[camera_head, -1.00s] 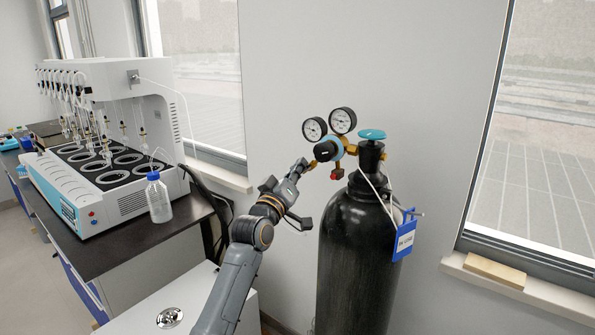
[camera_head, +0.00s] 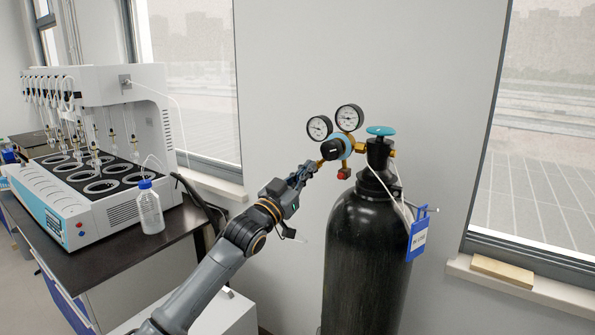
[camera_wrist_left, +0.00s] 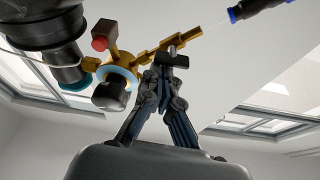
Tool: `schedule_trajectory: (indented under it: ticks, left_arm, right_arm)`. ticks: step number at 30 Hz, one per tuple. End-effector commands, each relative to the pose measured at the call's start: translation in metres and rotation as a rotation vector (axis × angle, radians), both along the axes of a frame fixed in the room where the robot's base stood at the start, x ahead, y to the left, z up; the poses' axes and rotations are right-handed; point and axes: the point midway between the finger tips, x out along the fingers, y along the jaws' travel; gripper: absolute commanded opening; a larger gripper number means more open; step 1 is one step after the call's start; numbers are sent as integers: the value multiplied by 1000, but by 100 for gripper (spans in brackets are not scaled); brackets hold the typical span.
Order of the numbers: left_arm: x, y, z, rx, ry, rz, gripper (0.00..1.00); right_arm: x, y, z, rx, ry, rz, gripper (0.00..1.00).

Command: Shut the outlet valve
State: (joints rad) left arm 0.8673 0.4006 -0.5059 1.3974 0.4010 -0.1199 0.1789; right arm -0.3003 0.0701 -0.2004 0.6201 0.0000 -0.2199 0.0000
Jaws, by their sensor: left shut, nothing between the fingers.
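The black gas cylinder (camera_head: 368,255) stands upright and carries a regulator with two round gauges, a dark knob (camera_head: 332,150) and a short brass outlet (camera_head: 320,162) pointing left. The outlet also shows in the left wrist view (camera_wrist_left: 188,37), with a small outlet valve handle (camera_wrist_left: 172,50) under it. My left gripper (camera_head: 306,170) is at the outlet's end. Its fingers (camera_wrist_left: 166,62) are shut and empty, with their tips right by the valve handle. I cannot tell whether they touch it. The handle is too small to read in the head view. My right gripper is not in view.
A teal cylinder valve wheel (camera_head: 381,130) and a blue tag (camera_head: 418,234) are on the cylinder. A white distiller (camera_head: 105,150) and a blue-capped bottle (camera_head: 150,212) stand on the dark bench at left. A wall is close behind the cylinder.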

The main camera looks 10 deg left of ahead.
Motion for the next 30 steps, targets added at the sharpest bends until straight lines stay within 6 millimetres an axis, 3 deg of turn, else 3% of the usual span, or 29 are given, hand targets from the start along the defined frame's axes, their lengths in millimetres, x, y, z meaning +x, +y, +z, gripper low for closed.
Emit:
schedule_trajectory:
  ticks: [18, 30]
  left_arm:
    - [-1, -2, -4, 503, -179, 1, 0]
    - [-1, -3, -9, 639, -229, 0, 0]
  right_arm:
    - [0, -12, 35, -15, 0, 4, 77]
    - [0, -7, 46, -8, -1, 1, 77]
